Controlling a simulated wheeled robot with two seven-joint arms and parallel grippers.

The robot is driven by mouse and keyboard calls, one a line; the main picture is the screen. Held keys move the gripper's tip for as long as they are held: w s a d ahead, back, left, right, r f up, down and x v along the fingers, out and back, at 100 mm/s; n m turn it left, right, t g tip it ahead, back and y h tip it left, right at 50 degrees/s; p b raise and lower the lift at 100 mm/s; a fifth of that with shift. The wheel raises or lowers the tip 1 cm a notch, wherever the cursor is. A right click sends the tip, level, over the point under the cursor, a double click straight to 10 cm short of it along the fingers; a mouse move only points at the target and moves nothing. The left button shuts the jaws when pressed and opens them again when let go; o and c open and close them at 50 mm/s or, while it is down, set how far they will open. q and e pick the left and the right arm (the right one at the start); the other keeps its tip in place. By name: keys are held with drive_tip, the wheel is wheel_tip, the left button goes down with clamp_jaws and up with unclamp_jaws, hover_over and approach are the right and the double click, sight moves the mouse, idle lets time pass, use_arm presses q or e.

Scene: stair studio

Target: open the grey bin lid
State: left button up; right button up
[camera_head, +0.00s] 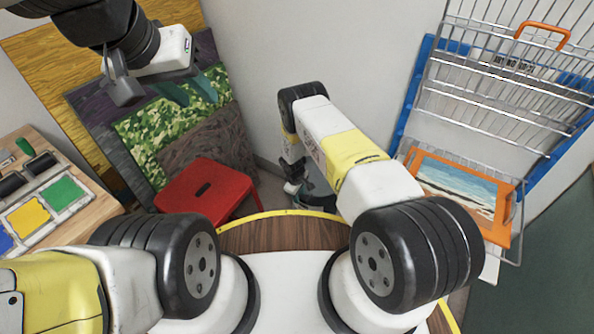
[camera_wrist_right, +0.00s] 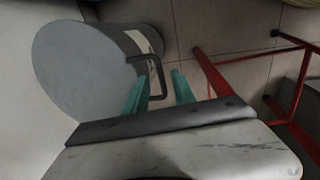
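The grey bin shows in the right wrist view with its round grey lid (camera_wrist_right: 80,75) lying flat over the top, seemingly shut. A dark loop handle (camera_wrist_right: 163,75) stands out at the bin's side near a pale label. My right gripper (camera_wrist_right: 160,93) is open, with its two teal fingers apart. One finger overlaps the handle loop in the picture; I cannot tell whether they touch. In the head view the bin (camera_head: 318,188) is mostly hidden behind my right arm. My left gripper (camera_head: 188,89) is open and empty at the upper left, far from the bin.
A red stool (camera_head: 205,190) stands left of the bin; its red legs (camera_wrist_right: 205,72) are close to my right gripper. A wire rack (camera_head: 500,90) with an orange-framed picture (camera_head: 462,190) is at the right. A wooden board with coloured squares (camera_head: 48,205) is at the left.

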drive_tip(key=shift+w+d+f, duration=0.1)
drive_tip(key=shift+w+f, duration=0.05)
drive_tip(key=shift+f, duration=0.8)
clamp_jaws()
idle(0.7)
